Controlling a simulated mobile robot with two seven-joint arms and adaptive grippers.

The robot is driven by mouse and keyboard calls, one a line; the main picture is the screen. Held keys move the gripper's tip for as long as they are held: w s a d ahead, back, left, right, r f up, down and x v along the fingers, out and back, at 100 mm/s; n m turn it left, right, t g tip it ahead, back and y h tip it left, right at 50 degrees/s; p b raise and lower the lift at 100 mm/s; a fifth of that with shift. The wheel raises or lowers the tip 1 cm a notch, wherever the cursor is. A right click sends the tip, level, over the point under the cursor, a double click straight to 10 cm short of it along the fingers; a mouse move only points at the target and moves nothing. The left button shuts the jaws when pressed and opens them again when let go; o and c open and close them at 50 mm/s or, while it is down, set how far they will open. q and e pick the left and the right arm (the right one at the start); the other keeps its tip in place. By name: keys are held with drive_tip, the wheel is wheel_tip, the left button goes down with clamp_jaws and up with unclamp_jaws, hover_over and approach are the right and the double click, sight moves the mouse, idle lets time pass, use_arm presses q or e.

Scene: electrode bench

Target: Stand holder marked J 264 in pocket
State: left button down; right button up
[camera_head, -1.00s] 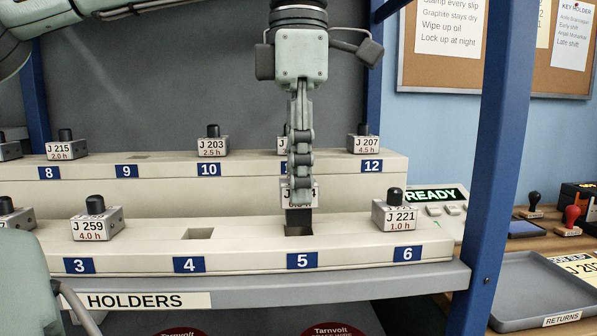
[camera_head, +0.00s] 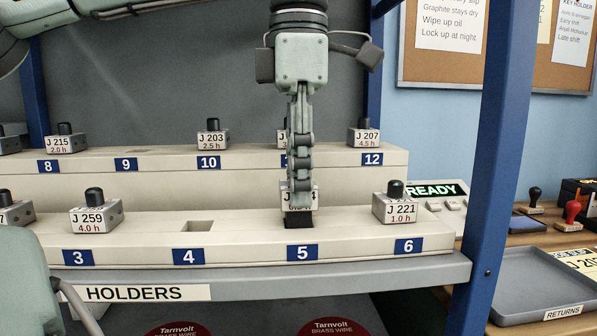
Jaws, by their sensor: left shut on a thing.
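My left gripper (camera_head: 300,188) points straight down and is shut on a grey holder (camera_head: 301,205) with a white label. The fingers cover the middle of the label; a J and a final 4 show, so the full mark cannot be read. The holder is upright over pocket 5 in the front row of the cream rack (camera_head: 345,226). Its dark lower part (camera_head: 298,219) reaches down to the pocket opening, and its body is still above the rack top. How deep it sits in the pocket is hidden. My right gripper is not in view.
Holder J 221 (camera_head: 395,209) stands at 6, close on the right. Holder J 259 (camera_head: 96,217) stands at 3, and pocket 4 (camera_head: 198,226) is empty. Several holders stand on the raised back row. A blue post (camera_head: 507,150) and a returns tray (camera_head: 535,305) are at the right.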

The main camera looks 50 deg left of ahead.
use_arm(q)
drive_tip(key=shift+f+b, duration=0.5)
drive_tip(key=shift+f, duration=0.45)
drive_tip(key=c, duration=0.9)
unclamp_jaws()
wheel_tip(320, 180, up, 8)
drive_tip(key=shift+f, duration=0.25)
